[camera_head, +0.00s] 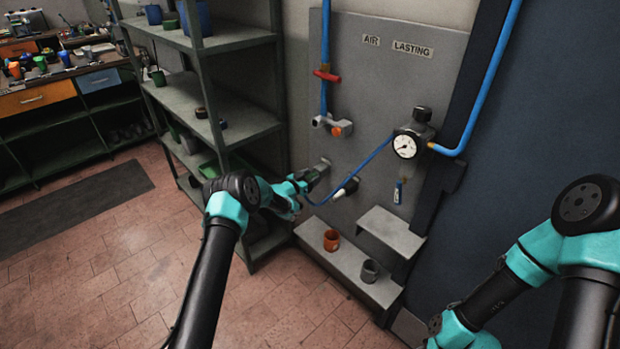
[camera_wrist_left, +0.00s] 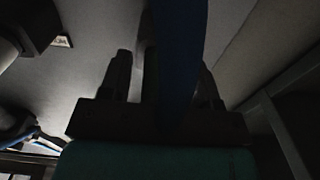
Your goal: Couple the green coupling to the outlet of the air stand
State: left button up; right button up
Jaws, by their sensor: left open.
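My left gripper (camera_head: 312,178) is open at the lower left of the grey air stand panel (camera_head: 375,85), close to a stub fitting (camera_head: 322,165). A thin blue hose (camera_head: 368,163) runs from the gauge unit, loops down and ends out of clear sight near the left gripper. In the left wrist view the two dark fingers of the left gripper (camera_wrist_left: 163,80) stand either side of a dark blue hose-like strip (camera_wrist_left: 180,60). I cannot tell whether they touch it. No green coupling can be made out. My right gripper is out of view.
A gauge unit (camera_head: 406,144), a red-handled valve (camera_head: 327,75) and a white-tipped fitting (camera_head: 345,189) are on the panel. A small shelf (camera_head: 391,232) juts out below. An orange cup (camera_head: 331,240) and grey cup (camera_head: 370,270) stand on the ledge. Green shelving (camera_head: 205,95) is close left.

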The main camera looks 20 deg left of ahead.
pick_arm(q)
jog(key=shift+w+d+r, duration=0.1)
jog(key=shift+d+r, duration=0.1)
jog(key=shift+d, duration=0.25)
dwell(0.5)
grip_shut()
dwell(0.3)
jog(key=shift+s, duration=0.25)
jog(key=shift+s+a+f, duration=0.1)
jog(key=shift+s+a, duration=0.05)
jog(key=shift+s, duration=0.1)
jog(key=shift+a+v, duration=0.25)
jog(key=shift+v, duration=2.25)
jog(key=shift+a, duration=0.1)
jog(key=shift+v, duration=1.85)
